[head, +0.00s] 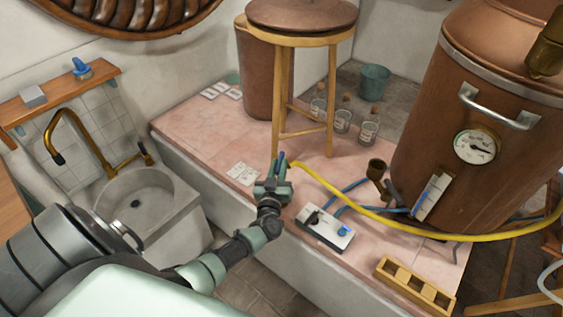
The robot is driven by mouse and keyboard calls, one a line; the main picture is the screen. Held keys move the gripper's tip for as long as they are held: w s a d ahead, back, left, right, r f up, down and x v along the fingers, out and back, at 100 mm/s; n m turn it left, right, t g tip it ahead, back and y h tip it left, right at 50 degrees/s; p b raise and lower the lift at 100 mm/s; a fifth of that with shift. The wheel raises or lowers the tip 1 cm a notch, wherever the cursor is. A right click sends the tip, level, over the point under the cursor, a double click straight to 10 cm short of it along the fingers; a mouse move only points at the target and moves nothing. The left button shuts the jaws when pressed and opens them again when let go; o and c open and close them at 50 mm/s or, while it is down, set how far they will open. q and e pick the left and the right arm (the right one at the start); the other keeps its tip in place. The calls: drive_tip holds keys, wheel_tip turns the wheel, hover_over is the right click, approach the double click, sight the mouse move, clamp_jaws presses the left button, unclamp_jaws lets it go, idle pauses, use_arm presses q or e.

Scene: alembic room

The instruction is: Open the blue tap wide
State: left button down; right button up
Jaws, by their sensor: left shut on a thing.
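A white panel (325,229) lies on the pink tiled platform, with a blue tap knob (344,231) at its right end and a black lever (312,217) at its left. My left gripper (281,160) is behind and left of the panel, apart from the blue knob. It appears shut on the end of a yellow hose (345,198), though the fingers partly hide the grip. The hose runs right, past the copper still. My right gripper is out of view.
A wooden stool (300,40) stands behind my gripper. The copper still (470,120) and a wooden rack (415,288) stand right. A sink (150,200) is left.

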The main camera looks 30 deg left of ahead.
use_arm(q)
drive_tip(key=h, duration=0.1)
drive_tip(key=m+h+b, duration=0.1)
drive_tip(key=m+t+h+b, duration=0.1)
drive_tip(key=shift+s+a+f+h, duration=0.15)
drive_tip(key=shift+a+f+h, duration=0.15)
drive_tip(key=shift+a+r+m+t+h+b, duration=0.15)
drive_tip(key=shift+m+t+h+b, duration=0.15)
drive_tip(key=shift+m+h+b, duration=1.05)
drive_tip(key=c, duration=1.3)
unclamp_jaws()
drive_tip(key=shift+r, duration=0.1)
drive_tip(key=shift+c, duration=0.2)
drive_tip(key=s, duration=0.7)
drive_tip(key=shift+s+p, duration=0.3)
drive_tip(key=shift+s, duration=0.1)
